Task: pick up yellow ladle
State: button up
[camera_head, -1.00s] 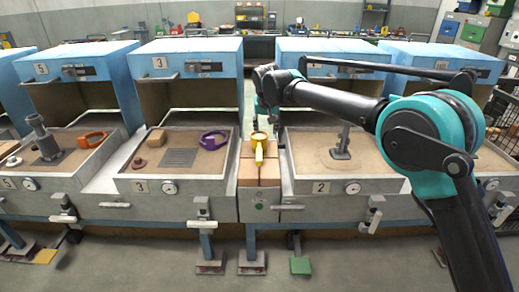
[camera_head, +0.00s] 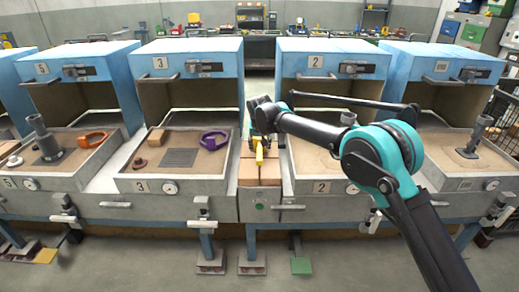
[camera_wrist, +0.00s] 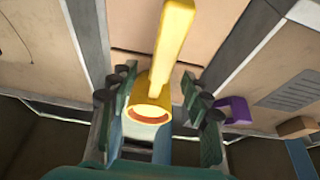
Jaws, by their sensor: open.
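The yellow ladle (camera_head: 259,153) lies on the narrow wooden strip (camera_head: 258,174) between station 3 and station 2. In the wrist view the ladle (camera_wrist: 174,42) has its handle toward the top and its round bowl end toward my gripper. My gripper (camera_wrist: 158,100) is open, with one finger on each side of the ladle's bowl end. I cannot tell whether the fingers touch it. In the head view my gripper (camera_head: 262,134) is over the far end of the ladle and partly hides it.
Station 3's tray (camera_head: 170,185) holds a purple ring (camera_head: 214,140), a tan block (camera_head: 157,137) and a grey grate (camera_head: 180,157). Station 2's tray (camera_head: 322,187) is partly hidden by my arm. Blue hoods (camera_head: 190,58) stand behind the trays. An orange ring (camera_head: 92,139) lies in the left tray.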

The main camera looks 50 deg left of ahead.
aim_at(260, 149)
jog(key=shift+w+a+x, duration=0.1)
jog(key=shift+x, duration=1.15)
jog(key=shift+w+a+x, duration=0.1)
jog(key=shift+x, duration=1.15)
jog(key=shift+r, duration=0.1)
grip_shut()
